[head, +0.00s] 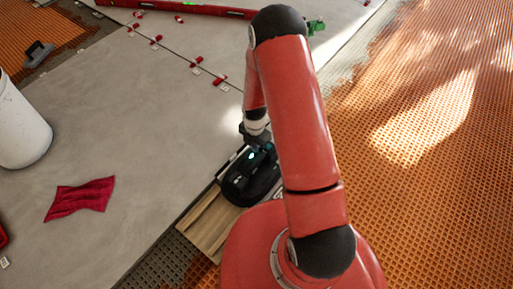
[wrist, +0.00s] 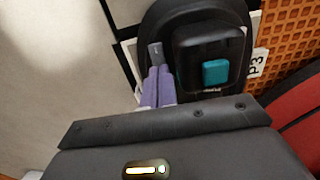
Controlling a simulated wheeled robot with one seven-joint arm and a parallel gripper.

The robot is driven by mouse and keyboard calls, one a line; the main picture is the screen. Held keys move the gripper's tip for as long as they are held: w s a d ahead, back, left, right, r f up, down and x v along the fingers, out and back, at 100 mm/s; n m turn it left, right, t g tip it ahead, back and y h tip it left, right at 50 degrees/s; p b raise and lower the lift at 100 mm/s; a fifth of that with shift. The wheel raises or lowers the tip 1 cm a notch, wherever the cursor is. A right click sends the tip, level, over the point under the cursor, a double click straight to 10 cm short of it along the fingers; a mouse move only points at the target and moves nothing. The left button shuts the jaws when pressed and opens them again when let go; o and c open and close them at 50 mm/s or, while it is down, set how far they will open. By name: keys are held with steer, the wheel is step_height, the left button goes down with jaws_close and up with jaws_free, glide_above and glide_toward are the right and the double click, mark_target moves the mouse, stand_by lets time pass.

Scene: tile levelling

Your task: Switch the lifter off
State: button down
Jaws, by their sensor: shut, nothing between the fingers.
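The lifter (wrist: 211,50) is a black rounded device with a raised block and a teal button (wrist: 215,72). In the head view the lifter (head: 247,188) sits at the tile edge in front of my arm, with a bright green spot on top. My gripper (wrist: 157,72) is shut and empty, its purplish fingers over the lifter's left side, left of the teal button. A small grey piece shows at the fingertips. I cannot tell whether the fingers touch the lifter. In the head view the fingertips are hard to make out.
A wooden board (head: 208,224) lies by the lifter. Grey tiles (head: 130,130) with red clips spread left, with a red cloth (head: 80,198) and white bucket (head: 20,125). Orange matting (head: 430,170) is open at right.

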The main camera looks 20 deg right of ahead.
steer(key=shift+f, duration=0.5)
steer(key=shift+r, duration=0.1)
steer(key=shift+r+p, duration=2.4)
steer(key=shift+r, duration=1.05)
